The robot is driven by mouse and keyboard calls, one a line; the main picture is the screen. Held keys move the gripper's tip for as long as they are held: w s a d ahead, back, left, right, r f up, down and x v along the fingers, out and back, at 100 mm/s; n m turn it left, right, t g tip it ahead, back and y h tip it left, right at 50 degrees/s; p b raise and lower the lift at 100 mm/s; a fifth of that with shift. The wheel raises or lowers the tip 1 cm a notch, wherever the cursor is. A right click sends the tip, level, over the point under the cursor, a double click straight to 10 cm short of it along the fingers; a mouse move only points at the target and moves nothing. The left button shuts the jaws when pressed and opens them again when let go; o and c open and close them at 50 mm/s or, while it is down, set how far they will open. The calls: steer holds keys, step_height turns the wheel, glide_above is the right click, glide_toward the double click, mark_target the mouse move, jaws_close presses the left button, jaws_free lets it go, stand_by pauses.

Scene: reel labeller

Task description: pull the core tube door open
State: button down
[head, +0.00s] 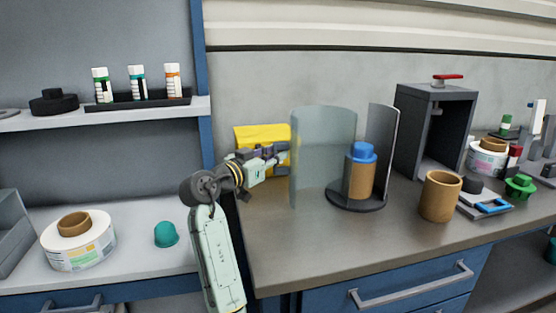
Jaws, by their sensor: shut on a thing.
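The core tube door (322,150) is a curved, see-through grey panel in the head view. It stands swung out to the left of a round black base (356,200). On the base stands a brown core tube (360,180) with a blue top (361,152). A second curved panel (379,150) rises at the base's right side. My gripper (284,152) is at the door's left edge and is shut on it. The exact contact of the fingertips is small and hard to make out.
A yellow block (262,133) stands behind my gripper. A brown cylinder (440,196) and a dark press-like frame (433,125) stand to the right. The grey counter (310,250) is clear in front of the door. A shelf unit with a blue post (205,100) is at left.

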steer(key=shift+w+a, duration=0.25)
steer(key=c, duration=1.5)
jaws_free()
steer(key=v, duration=1.2)
steer(key=shift+s, duration=0.1)
